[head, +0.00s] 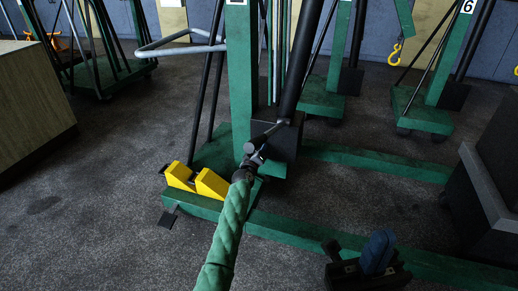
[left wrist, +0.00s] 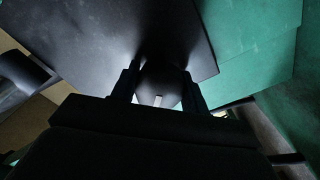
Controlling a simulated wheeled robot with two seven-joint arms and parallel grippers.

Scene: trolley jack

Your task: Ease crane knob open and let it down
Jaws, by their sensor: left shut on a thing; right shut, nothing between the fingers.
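The crane has a green upright post (head: 242,85), a slanted black ram (head: 305,50) and a dark block (head: 281,138) at the ram's foot. My left gripper (head: 256,160) reaches this block at the end of my green-sleeved arm. In the left wrist view its two fingers (left wrist: 160,88) are shut on the dark rounded knob (left wrist: 160,78), which shows a small pale mark. The knob lies close against the dark plate (left wrist: 90,40). In the head view the gripper mostly hides it. My right gripper (head: 372,262) is low at the right, shut and empty, away from the crane's post.
Yellow wedge blocks (head: 196,181) sit on the crane's base, left of the post. Green legs (head: 375,160) run right along the floor. A grey-topped dark cabinet (head: 488,185) stands at right, a bench (head: 30,100) at left. Other green cranes stand behind. The floor at lower left is clear.

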